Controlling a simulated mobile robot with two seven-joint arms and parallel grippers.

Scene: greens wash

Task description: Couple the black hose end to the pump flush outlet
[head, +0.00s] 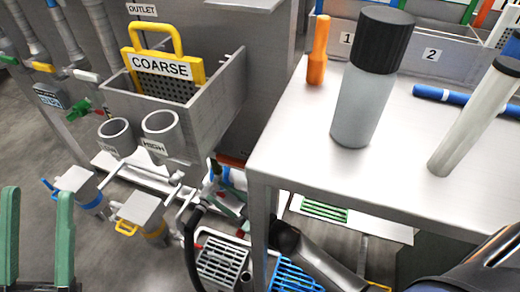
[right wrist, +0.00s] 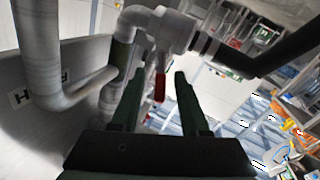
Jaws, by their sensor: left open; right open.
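In the head view a black hose (head: 192,240) curves down beside the white pipework, left of the table leg; its end is not clear. In the right wrist view a thick black tube (right wrist: 278,52) runs to a black collar at a white valve fitting (right wrist: 168,30) with a red lever (right wrist: 159,87). I cannot tell whether this fitting is the pump flush outlet or whether the collar is coupled. My right gripper (right wrist: 157,82) is open below the fitting, the lever appearing between its fingers. My left gripper (head: 38,195) is open and empty at the lower left.
A steel table (head: 405,195) holds a grey bottle (head: 365,100), an orange tool (head: 318,55) and a blue roll (head: 440,94). A steel tank (head: 215,95) holds a yellow COARSE screen (head: 165,65). Pipes and grilled units crowd the floor by the table leg.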

